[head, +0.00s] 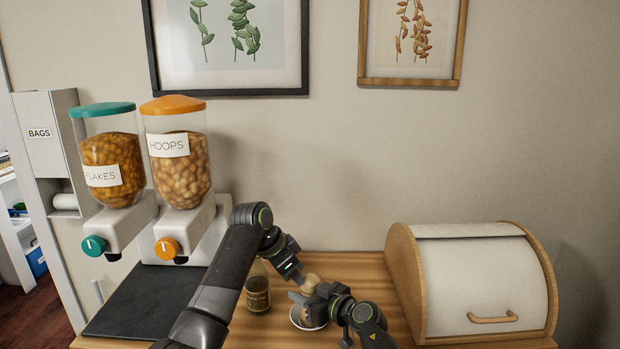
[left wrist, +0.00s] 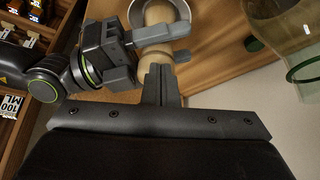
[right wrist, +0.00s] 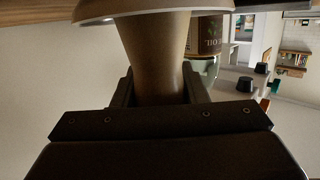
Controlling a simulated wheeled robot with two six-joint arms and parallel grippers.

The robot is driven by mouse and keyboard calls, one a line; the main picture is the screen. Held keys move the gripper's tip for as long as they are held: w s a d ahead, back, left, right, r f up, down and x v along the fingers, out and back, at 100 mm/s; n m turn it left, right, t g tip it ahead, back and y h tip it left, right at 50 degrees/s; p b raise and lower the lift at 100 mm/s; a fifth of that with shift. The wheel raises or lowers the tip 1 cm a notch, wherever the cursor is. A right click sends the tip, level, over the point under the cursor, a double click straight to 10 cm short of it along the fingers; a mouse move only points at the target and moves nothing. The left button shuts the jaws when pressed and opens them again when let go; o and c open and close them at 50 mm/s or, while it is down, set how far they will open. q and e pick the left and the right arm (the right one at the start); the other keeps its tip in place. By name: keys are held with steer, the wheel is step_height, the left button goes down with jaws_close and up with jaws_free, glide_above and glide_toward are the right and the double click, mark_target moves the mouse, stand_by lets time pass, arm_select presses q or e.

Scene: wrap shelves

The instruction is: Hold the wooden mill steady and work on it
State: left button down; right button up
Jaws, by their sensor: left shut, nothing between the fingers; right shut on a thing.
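The wooden mill (head: 311,282) stands at the white bowl (head: 298,319) on the wooden counter, its pale top showing between my two grippers in the head view. My right gripper (head: 305,302) is shut on the mill's body, which fills the space between the fingers in the right wrist view (right wrist: 155,55). My left gripper (head: 300,279) is shut and empty, close beside the mill's top. In the left wrist view its closed fingers (left wrist: 160,84) point toward the mill (left wrist: 158,17). The grippers hide much of the mill, and whether its base touches the bowl is unclear.
An oil bottle (head: 257,288) stands just left of the mill, close to my left arm. A bread box (head: 480,285) is on the right. Two cereal dispensers (head: 112,170) (head: 180,165) and a dark mat (head: 150,302) are on the left. Some counter is clear behind the mill.

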arm_select(q)
steer(key=shift+s+d+f, duration=0.1)
steer(key=shift+s+d, duration=0.1)
steer(key=shift+s, duration=0.05)
arm_select(e)
steer(key=shift+a+r, duration=0.1)
arm_select(q)
steer(key=shift+s+a, duration=0.1)
stand_by(0.3)
steer(key=shift+a, duration=0.3)
step_height(320, 180, up, 6)
stand_by(0.4)
arm_select(e)
steer(key=o, duration=1.2)
arm_select(q)
steer(key=shift+s, duration=0.1)
